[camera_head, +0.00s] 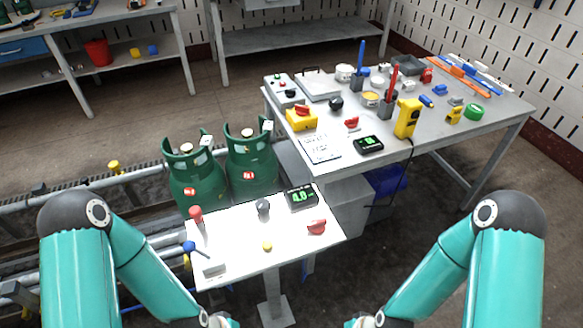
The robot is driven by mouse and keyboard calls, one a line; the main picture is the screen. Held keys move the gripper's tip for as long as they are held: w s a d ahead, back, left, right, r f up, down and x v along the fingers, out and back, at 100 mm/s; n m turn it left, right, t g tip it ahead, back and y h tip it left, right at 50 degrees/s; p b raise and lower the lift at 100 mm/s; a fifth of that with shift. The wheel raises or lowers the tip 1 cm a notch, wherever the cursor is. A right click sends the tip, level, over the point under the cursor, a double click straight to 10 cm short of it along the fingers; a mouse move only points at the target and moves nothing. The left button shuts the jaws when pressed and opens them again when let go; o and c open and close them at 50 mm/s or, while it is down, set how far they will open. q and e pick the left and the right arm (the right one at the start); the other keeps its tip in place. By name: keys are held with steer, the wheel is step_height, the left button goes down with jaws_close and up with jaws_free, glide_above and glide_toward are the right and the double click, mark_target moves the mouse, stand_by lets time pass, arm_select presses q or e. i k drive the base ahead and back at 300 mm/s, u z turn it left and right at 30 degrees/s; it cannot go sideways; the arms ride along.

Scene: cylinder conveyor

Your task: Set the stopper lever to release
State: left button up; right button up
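The white control panel (235,235) stands in front of me, below two green gas cylinders. It carries a lever with a red knob (196,213) standing upright at its left, and a lever with a blue knob (189,246) at its left front edge, leaning toward the left. I cannot tell from labels which one is the stopper lever. My two arms reach down to the bottom edge, left and right of the panel's post; both grippers are out of frame.
The green cylinders (194,180) (252,168) stand on the roller conveyor (135,200) behind the panel. A display reading 4.0 (300,196) is at the panel's back right. A cluttered grey workbench (490,115) stands at the back right. The floor between my forearms and the panel looks clear.

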mark_target(189, 246)
steer(key=z, duration=0.5)
steer(key=k, duration=0.95)
steer(key=u, duration=0.7)
steer(key=i, duration=1)
